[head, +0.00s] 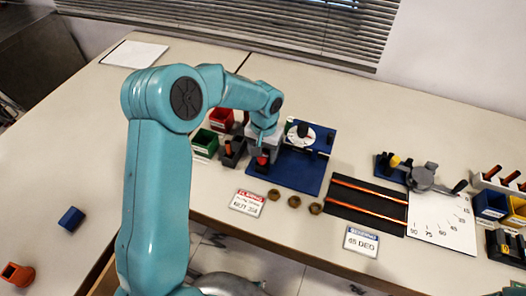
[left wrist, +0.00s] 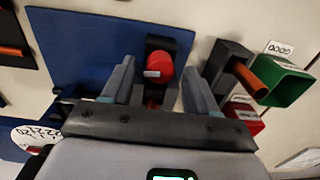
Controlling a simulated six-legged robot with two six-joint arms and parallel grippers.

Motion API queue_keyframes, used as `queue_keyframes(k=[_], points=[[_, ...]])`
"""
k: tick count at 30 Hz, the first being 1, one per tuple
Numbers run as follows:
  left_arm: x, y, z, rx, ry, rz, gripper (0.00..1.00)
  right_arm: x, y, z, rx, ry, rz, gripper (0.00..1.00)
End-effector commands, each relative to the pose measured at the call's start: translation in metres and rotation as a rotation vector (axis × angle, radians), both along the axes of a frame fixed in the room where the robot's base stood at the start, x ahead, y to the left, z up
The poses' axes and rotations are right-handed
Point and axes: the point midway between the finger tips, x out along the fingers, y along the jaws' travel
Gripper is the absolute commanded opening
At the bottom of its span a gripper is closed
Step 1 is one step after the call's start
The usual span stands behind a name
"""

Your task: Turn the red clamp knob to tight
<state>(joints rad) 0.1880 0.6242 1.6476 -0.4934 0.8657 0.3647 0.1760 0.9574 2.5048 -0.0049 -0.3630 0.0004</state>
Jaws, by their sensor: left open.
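The red clamp knob (head: 262,160) sits on a dark mount near the left side of the blue base plate (head: 292,178). In the left wrist view the round red knob (left wrist: 159,65) has a pale mark on its front and shows between my finger tips. My left gripper (left wrist: 159,72) is open, one finger on each side of the knob, with visible gaps. In the head view my left gripper (head: 264,150) points down just above the knob and partly covers it. I cannot tell how tight the knob is. My right gripper is not in view.
A white dial (head: 300,134) stands behind the knob. A dark holder with an orange handle (head: 229,150), a green bin (head: 205,143) and a red bin (head: 221,118) stand close left. Brown nuts (head: 294,201) lie in front; a black mat (head: 366,205) with copper rods lies right.

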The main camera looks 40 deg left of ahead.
Motion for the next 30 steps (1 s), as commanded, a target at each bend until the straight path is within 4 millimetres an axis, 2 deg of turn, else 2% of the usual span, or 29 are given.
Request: queue_keyframes(k=[10, 15, 20, 24, 30], points=[[0.001, 0.000, -0.005, 0.000, 0.000, 0.000, 0.59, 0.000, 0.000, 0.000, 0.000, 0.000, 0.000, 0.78], [0.001, 0.000, -0.005, 0.000, 0.000, 0.000, 0.04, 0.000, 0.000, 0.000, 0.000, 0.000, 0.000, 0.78], [0.001, 0.000, -0.006, 0.000, 0.000, -0.023, 0.03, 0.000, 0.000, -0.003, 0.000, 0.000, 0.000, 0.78], [0.001, 0.000, -0.006, 0.000, -0.001, -0.126, 0.03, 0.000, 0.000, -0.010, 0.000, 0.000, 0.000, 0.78], [0.001, 0.000, -0.004, 0.000, 0.000, -0.166, 0.03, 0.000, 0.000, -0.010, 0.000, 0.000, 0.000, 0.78]])
